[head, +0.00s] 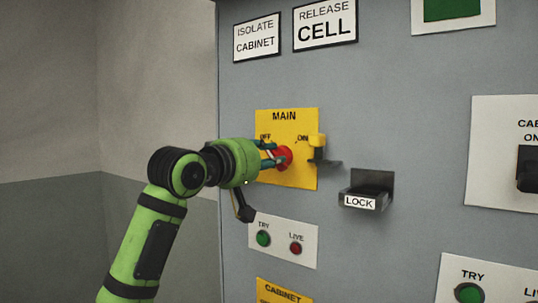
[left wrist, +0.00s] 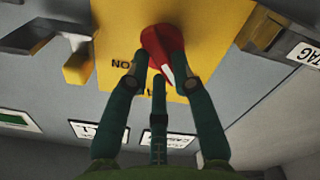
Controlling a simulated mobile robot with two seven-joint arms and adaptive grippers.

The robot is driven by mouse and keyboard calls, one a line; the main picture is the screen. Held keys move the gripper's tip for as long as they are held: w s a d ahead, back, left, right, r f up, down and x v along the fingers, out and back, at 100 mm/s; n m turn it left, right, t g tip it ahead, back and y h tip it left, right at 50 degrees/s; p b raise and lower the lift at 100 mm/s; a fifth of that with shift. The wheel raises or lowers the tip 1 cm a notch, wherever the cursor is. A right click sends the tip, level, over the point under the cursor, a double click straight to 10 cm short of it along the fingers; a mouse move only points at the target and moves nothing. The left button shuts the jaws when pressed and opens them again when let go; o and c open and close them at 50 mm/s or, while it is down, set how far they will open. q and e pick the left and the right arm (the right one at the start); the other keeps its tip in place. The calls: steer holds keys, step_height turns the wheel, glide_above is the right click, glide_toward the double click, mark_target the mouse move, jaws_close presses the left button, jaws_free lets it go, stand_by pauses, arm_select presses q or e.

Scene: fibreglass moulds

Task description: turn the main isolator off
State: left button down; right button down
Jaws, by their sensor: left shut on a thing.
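The main isolator is a red rotary handle (head: 284,156) on a yellow plate (head: 288,117) marked MAIN, OFF and ON. My left gripper (head: 274,155) reaches it from the left and is shut on the handle. In the left wrist view, seen upside down, the fingers close around the red handle (left wrist: 157,38). Its white mark points towards the MAIN lettering, between the OFF and ON sides. The ON word is readable there; OFF is hidden behind a finger. My right gripper is not in view.
A yellow block (head: 317,141) with a dark bracket sits at the plate's right edge. A LOCK holder (head: 368,190) projects farther right. Below is a TRY/LIVE plate (head: 283,241) with green and red buttons. Open space lies left of the cabinet (head: 400,110).

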arm_select(q)
steer(key=shift+n, duration=0.5)
steer(key=c, duration=1)
jaws_free()
steer(key=shift+c, duration=0.2)
steer(key=v, duration=1.2)
